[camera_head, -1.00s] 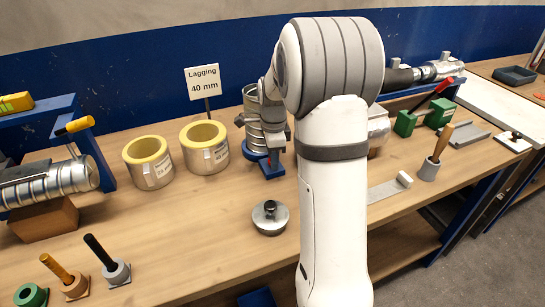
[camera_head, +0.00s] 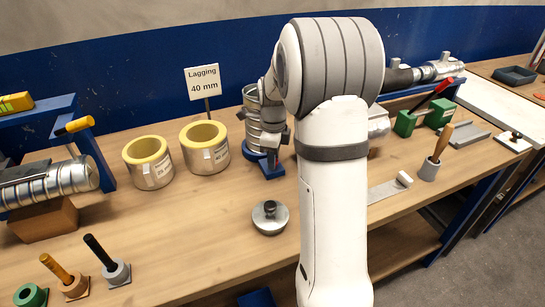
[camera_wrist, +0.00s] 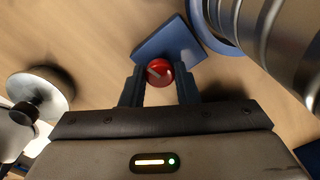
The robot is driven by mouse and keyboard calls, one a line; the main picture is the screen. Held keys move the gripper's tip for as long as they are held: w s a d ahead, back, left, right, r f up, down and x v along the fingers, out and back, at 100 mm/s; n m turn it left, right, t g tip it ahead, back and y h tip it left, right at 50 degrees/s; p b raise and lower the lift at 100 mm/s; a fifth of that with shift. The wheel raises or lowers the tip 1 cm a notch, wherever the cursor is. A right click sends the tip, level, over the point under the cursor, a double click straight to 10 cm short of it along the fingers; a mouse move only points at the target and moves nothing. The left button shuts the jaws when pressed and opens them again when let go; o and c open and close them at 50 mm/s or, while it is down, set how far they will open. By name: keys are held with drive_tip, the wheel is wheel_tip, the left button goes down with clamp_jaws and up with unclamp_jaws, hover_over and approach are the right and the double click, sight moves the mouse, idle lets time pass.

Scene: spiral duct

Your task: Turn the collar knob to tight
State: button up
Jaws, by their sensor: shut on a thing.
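The collar knob (camera_wrist: 160,72) is a red round knob with a grey pointer bar, seen in the wrist view on a blue base plate (camera_wrist: 172,46). My gripper (camera_wrist: 159,84) has its two dark fingers on either side of the knob, shut on it. The bar slants across the knob's face; I see no marking for tight. The spiral duct (camera_wrist: 275,40) stands beside the knob at the upper right. In the head view the duct (camera_head: 253,118) stands upright on its blue base (camera_head: 268,168); my arm and gripper hide the knob there.
A round metal lid with a black knob (camera_head: 270,217) lies on the bench in front. Two lagging rings, one left (camera_head: 148,165) and one right (camera_head: 205,150), stand left of the duct by the "Lagging 40 mm" sign (camera_head: 202,82). Green blocks (camera_head: 405,122) lie to the right.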

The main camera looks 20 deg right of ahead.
drive_tip(key=shift+r, duration=0.1)
drive_tip(key=o, duration=1)
drive_tip(key=shift+r, duration=3.85)
drive_tip(key=shift+s+a+r+n, duration=0.1)
drive_tip(key=shift+s+a+n, duration=0.15)
drive_tip(key=shift+n, duration=0.05)
drive_tip(key=s+a+n+t, duration=0.1)
drive_tip(key=s+a+n, duration=0.2)
drive_tip(key=s+n, duration=0.4)
drive_tip(key=s+a+n, duration=0.4)
drive_tip(key=s+n, duration=0.4)
drive_tip(key=n, duration=0.1)
drive_tip(key=s+a+n+t, duration=0.1)
drive_tip(key=s+a+n, duration=0.2)
drive_tip(key=s+n, duration=0.5)
drive_tip(key=shift+s+a+f+t, duration=0.2)
drive_tip(key=shift+a+f+t, duration=0.1)
